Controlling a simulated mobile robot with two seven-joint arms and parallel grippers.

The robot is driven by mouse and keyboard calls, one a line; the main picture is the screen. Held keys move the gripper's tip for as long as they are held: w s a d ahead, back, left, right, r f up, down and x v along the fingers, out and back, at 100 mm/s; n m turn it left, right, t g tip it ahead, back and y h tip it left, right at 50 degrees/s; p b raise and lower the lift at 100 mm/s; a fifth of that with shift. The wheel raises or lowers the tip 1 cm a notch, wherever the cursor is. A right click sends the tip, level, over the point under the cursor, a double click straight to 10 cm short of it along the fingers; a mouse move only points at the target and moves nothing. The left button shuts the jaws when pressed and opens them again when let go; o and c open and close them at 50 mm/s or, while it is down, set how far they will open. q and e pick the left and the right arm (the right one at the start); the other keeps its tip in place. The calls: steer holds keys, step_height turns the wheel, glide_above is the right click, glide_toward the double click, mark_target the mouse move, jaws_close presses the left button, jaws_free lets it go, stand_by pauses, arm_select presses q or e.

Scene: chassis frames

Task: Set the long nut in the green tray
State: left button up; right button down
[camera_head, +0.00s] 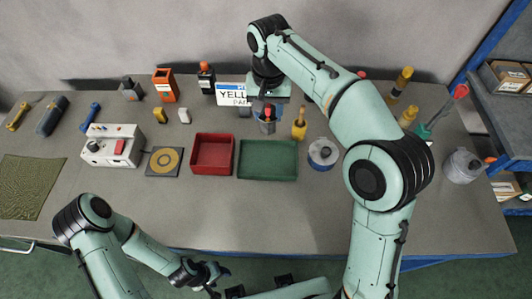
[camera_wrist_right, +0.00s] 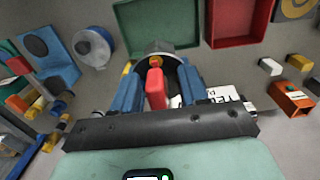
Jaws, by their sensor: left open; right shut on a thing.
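The green tray (camera_head: 268,160) lies empty on the bench, right of the red tray; it also shows at the top of the right wrist view (camera_wrist_right: 150,22). My right gripper (camera_head: 267,118) is behind the green tray, pointing down. Its blue fingers (camera_wrist_right: 158,88) flank a grey cup (camera_wrist_right: 158,47) holding a red-handled item (camera_wrist_right: 155,85) and something yellow; it appears shut on this cup, though the exact contact is unclear. I cannot single out the long nut with certainty. My left gripper (camera_head: 207,277) is open and low, near the bench's front edge.
The red tray (camera_head: 212,154) adjoins the green tray. A small yellow block (camera_head: 160,115) and pale block (camera_head: 184,116) stand behind it. A white sign (camera_head: 233,94) is beside my right gripper. A yellow bottle (camera_head: 299,128) and round blue-grey item (camera_head: 322,152) stand right. The front is clear.

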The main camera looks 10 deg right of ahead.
mark_target(268, 124)
arm_select(q)
steer(key=shift+s+f+b, duration=0.65)
steer(key=shift+f+b, duration=0.05)
steer(key=shift+f, duration=0.3)
steer(key=shift+s+f+b, duration=0.65)
steer(key=shift+f, duration=0.3)
arm_select(e)
steer(key=shift+s+f, duration=0.1)
steer(key=shift+f, duration=8.3)
steer(key=shift+f, duration=0.2)
steer(key=c, duration=0.6)
jaws_free()
steer(key=shift+r, duration=0.15)
step_height(268, 124, up, 12)
steer(key=shift+r+p, duration=0.1)
steer(key=shift+p, duration=0.9)
arm_select(q)
steer(key=shift+w+r, duration=0.35)
steer(key=shift+r, duration=0.25)
steer(key=shift+w+r, duration=0.35)
steer(key=shift+r, duration=0.25)
